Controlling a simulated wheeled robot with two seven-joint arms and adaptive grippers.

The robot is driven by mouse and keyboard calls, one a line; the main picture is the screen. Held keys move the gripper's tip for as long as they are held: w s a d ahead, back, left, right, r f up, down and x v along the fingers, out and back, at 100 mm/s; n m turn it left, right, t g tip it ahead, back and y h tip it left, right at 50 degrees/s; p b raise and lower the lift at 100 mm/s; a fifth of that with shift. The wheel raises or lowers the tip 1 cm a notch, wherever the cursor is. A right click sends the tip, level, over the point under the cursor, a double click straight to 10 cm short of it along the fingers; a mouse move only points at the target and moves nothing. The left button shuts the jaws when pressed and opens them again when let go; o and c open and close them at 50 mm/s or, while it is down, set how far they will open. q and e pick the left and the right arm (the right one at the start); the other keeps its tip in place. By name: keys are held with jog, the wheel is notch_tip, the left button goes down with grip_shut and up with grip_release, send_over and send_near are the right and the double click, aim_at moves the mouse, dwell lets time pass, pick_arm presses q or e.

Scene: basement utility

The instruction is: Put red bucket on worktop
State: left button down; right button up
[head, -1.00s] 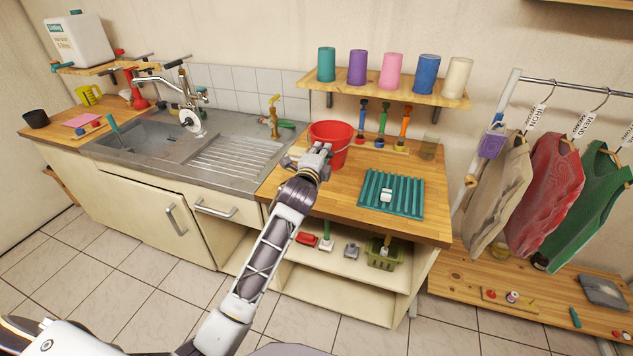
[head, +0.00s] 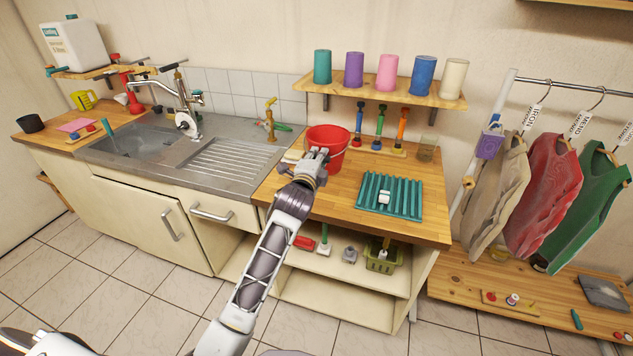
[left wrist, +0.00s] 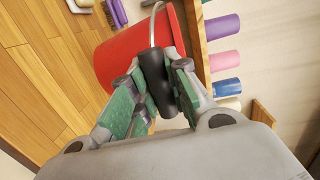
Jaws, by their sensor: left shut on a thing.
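The red bucket (head: 328,143) is on or just above the wooden worktop (head: 340,200), near its back left corner by the sink; I cannot tell whether its base touches the wood. My left gripper (head: 318,160) is in front of the bucket. In the left wrist view the gripper (left wrist: 160,85) is shut on the black grip (left wrist: 157,80) of the bucket's wire handle, with the red wall (left wrist: 125,55) right behind it. The gripper hides part of the bucket's lower front in the head view. My right gripper is not in view.
A ribbed teal mat (head: 390,196) with a small white block lies at the worktop's front right. A rack of colored-handled tools (head: 376,145) stands behind. A shelf (head: 380,90) with several cylinders hangs above. The sink (head: 215,150) lies to the left.

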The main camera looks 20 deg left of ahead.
pick_arm(q)
notch_tip(320, 180, down, 5)
jog(key=shift+r, duration=0.1)
dwell(0.5)
jog(key=shift+f, duration=1.85)
jog(key=c, duration=1.8)
grip_release()
jog(key=shift+s+f, duration=0.1)
jog(key=shift+f, duration=0.15)
jog(key=o, duration=0.4)
jog(key=shift+o, duration=0.2)
